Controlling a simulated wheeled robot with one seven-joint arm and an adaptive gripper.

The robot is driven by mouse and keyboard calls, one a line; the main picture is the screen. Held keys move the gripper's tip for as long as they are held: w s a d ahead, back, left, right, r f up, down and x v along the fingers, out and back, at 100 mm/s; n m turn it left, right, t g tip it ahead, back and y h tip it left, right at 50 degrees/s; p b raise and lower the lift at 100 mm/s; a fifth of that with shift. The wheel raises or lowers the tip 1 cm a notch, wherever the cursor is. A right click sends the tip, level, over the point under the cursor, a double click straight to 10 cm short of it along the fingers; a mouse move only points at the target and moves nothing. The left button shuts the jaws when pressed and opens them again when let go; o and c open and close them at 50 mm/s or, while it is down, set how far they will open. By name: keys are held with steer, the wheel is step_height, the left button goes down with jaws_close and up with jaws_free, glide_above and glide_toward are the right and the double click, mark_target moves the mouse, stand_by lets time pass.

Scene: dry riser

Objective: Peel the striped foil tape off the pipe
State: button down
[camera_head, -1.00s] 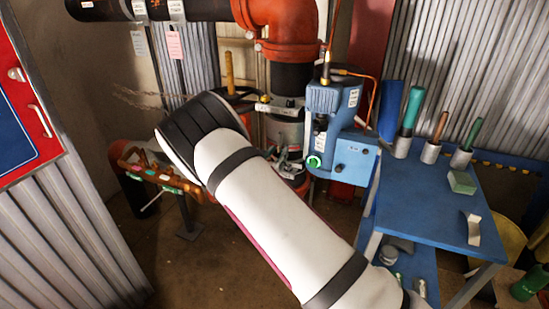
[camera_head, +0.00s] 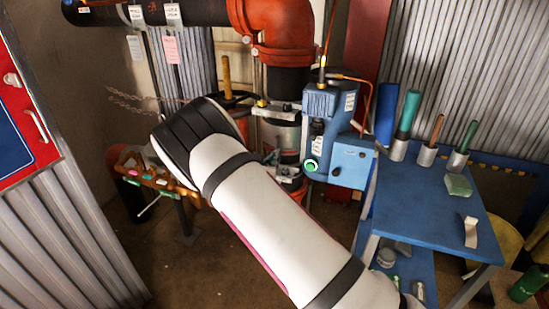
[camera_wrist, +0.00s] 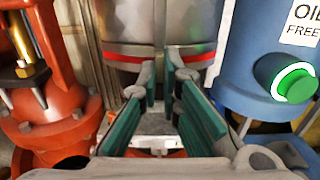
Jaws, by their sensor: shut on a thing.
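The upright pipe (camera_wrist: 160,18) fills the top middle of the wrist view as a silver-grey surface. A shiny band with a red stripe, apparently the striped foil tape (camera_wrist: 125,53), runs across its lower part. My gripper (camera_wrist: 162,75) has teal-padded fingers reaching up to this band. The fingers are close together at the tips and hold something thin there, apparently the tape's edge. The tips hide what lies between them. In the head view the pipe (camera_head: 286,133) shows below the orange elbow, and my arm covers most of the gripper.
A blue pump unit (camera_head: 335,135) with a green-ringed button stands close to the pipe's right. A red valve body (camera_wrist: 45,75) is close on the left in the wrist view. A blue table (camera_head: 435,215) with tools is at the right. An orange rack (camera_head: 155,180) stands left.

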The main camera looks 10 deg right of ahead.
steer(key=shift+s+a, duration=0.3)
steer(key=p+v, duration=0.3)
steer(key=v, duration=0.4)
steer(key=shift+s+a+p, duration=0.2)
steer(key=shift+s+p, duration=0.1)
steer(key=shift+s, duration=0.05)
stand_by(0.5)
